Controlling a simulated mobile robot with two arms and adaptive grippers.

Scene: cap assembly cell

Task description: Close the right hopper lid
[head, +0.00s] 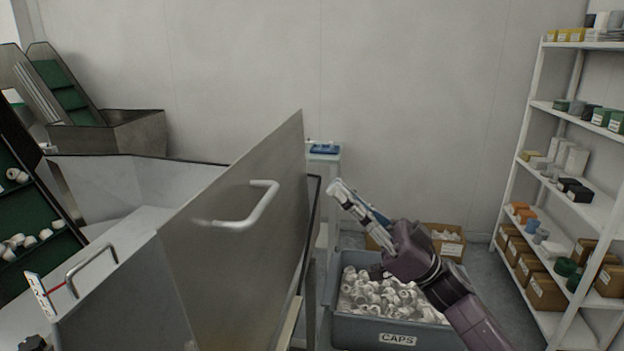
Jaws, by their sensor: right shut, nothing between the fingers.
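The right hopper lid (225,255) is a large grey metal panel standing raised and steeply tilted in the middle of the head view. A bar handle (262,207) is fixed on the face turned towards me. My right gripper (336,186) is to the right of the lid, pointing up and left, with its fingers shut and empty. It appears apart from the lid, above the caps bin. My left gripper is not in view.
A grey bin labelled CAPS (396,339) full of white caps stands below my right arm. A second handle (91,266) is at the lower left. A shelf rack (537,110) stands at the right, with cardboard boxes (449,247) on the floor behind. Floor between bin and rack is free.

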